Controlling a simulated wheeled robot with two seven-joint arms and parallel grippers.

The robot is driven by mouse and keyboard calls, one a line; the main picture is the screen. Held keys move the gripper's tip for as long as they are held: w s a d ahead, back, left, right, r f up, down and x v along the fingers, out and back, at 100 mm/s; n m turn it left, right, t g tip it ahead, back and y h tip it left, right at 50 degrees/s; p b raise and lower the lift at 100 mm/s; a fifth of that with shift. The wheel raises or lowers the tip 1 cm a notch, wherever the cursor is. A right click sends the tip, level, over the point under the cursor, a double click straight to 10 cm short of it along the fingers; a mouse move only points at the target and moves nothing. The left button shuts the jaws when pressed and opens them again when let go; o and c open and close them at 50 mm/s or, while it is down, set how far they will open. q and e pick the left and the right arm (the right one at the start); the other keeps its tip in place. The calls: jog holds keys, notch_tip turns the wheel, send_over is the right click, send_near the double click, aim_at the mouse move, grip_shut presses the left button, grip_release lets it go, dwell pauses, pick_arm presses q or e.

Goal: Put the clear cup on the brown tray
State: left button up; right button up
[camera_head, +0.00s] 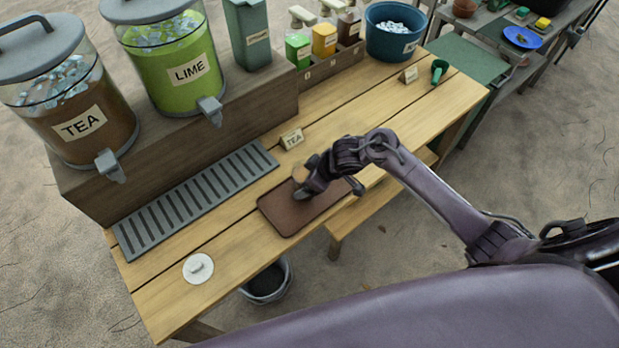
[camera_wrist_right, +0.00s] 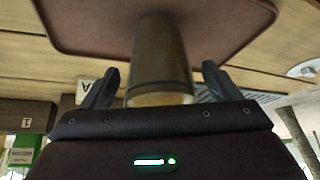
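The clear cup (camera_wrist_right: 160,60) shows brownish and see-through in the right wrist view, with its far end against the brown tray (camera_wrist_right: 90,25). It appears to stand on the tray. My right gripper (camera_wrist_right: 160,78) is open around the cup, with a gap between each finger and the cup's sides. In the head view the brown tray (camera_head: 279,211) lies on the wooden table, and my right gripper (camera_head: 307,178) is low over its far part. The cup (camera_head: 300,173) is mostly hidden there by the gripper. My left gripper is not in view.
A grey slatted drip grate (camera_head: 190,200) lies left of the tray, below the TEA (camera_head: 85,125) and LIME (camera_head: 185,75) dispensers. A small TEA sign (camera_head: 292,139) stands behind the tray. A white lid-like disc (camera_head: 198,268) lies front left. The table's right part is largely clear.

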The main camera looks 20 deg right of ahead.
jog(key=shift+r, duration=0.25)
jog(key=p+v, duration=0.1)
jog(key=v, duration=1.1)
jog(key=shift+f, duration=0.1)
